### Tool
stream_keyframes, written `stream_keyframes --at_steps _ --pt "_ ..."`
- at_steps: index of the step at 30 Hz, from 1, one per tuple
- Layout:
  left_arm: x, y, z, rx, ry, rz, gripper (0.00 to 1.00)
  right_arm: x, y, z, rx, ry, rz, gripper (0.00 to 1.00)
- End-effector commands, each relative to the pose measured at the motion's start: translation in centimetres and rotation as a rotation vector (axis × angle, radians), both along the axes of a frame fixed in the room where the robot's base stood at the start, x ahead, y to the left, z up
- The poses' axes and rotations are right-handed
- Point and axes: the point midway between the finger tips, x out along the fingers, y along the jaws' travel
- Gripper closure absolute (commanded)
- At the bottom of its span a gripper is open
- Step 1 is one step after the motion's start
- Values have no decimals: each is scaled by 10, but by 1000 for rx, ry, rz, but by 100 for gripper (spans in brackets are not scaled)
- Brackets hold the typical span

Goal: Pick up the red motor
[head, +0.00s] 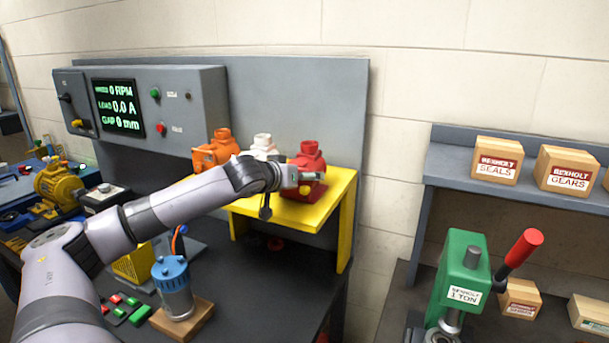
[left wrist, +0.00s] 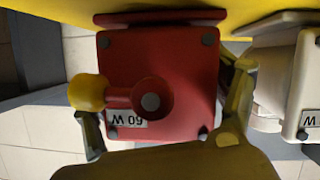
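The red motor (head: 309,165) stands on a yellow stand (head: 325,205), at the right end of a row with a white motor (head: 264,145) and an orange motor (head: 216,148). My left gripper (head: 300,178) is at the front of the red motor and hides part of it. In the left wrist view the red motor (left wrist: 160,80) appears upside down, with a yellow shaft end and a 60 W label. My left gripper's fingers (left wrist: 165,115) are apart, one on each side of it; firm contact does not show. My right gripper is not in view.
The white motor (left wrist: 275,85) is close beside one left finger. A grey panel with a display (head: 118,108) stands behind. A blue-capped motor (head: 174,285) sits on a wooden block below my arm. A green press (head: 460,280) and boxes stand at right.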

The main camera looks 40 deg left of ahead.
Motion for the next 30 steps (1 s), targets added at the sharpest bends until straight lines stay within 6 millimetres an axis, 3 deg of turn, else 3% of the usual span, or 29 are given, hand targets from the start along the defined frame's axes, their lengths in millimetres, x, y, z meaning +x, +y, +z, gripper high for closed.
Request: stream_keyframes --at_steps 27,30 --pt "0 2 0 -1 0 5 85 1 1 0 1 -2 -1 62" --pt "0 2 0 -1 1 5 87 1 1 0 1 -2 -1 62"
